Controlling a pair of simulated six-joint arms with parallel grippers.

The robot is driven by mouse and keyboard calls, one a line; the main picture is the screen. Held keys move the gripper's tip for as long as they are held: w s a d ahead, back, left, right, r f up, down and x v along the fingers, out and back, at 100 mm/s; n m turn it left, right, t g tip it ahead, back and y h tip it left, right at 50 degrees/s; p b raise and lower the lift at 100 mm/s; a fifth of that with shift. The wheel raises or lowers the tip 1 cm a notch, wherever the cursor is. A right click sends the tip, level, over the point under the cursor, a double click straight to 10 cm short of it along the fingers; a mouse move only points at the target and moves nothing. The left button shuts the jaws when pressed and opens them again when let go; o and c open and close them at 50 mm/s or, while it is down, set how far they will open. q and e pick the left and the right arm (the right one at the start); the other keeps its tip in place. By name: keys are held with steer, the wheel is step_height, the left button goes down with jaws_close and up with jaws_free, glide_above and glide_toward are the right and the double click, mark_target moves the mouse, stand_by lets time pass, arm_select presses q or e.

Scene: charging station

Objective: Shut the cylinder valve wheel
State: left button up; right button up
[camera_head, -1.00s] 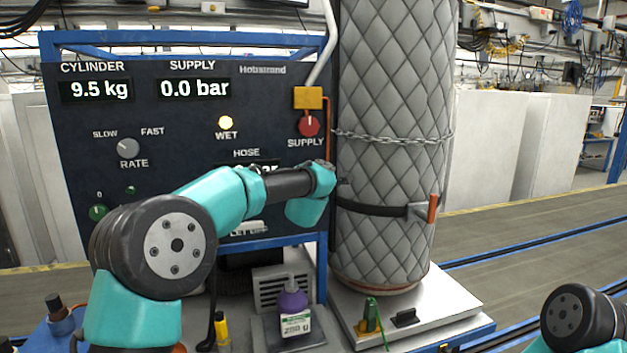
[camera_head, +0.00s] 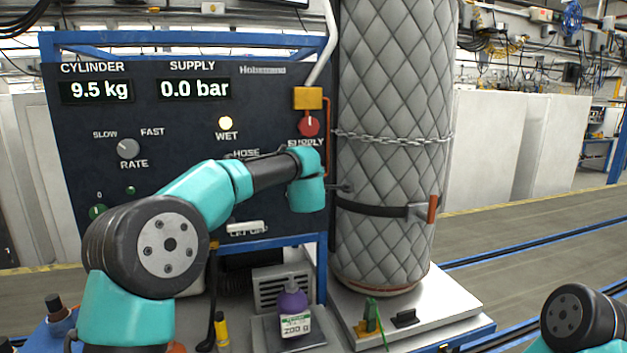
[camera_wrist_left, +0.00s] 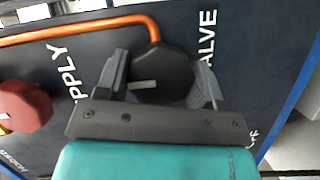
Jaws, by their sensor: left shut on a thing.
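The valve wheel (camera_wrist_left: 160,78) is a dark round knob with a pale mark, set on the dark panel below the end of an orange pipe. The word VALVE is printed beside it in the left wrist view. My left gripper (camera_wrist_left: 162,88) is shut on this wheel, one grey finger on each side of its rim. In the head view my left wrist stands before the panel's right edge and hides the wheel and the fingers. Only part of my right arm shows at the lower right of the head view; its gripper is out of view.
The red supply knob (camera_head: 309,125) sits above my left wrist; it also shows in the left wrist view (camera_wrist_left: 24,106). A quilted cylinder (camera_head: 390,130) with a chain (camera_head: 392,138) stands close to the right. A purple bottle (camera_head: 292,299) stands below.

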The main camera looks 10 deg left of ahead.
stand_by(0.4)
arm_select(q)
steer(key=o, duration=0.9)
steer(key=shift+s, duration=0.1)
steer(key=s, duration=0.5)
steer(key=s+d+r, duration=0.1)
steer(key=s, duration=1.1)
steer(key=shift+d+r, duration=0.15)
steer(key=shift+r, duration=0.25)
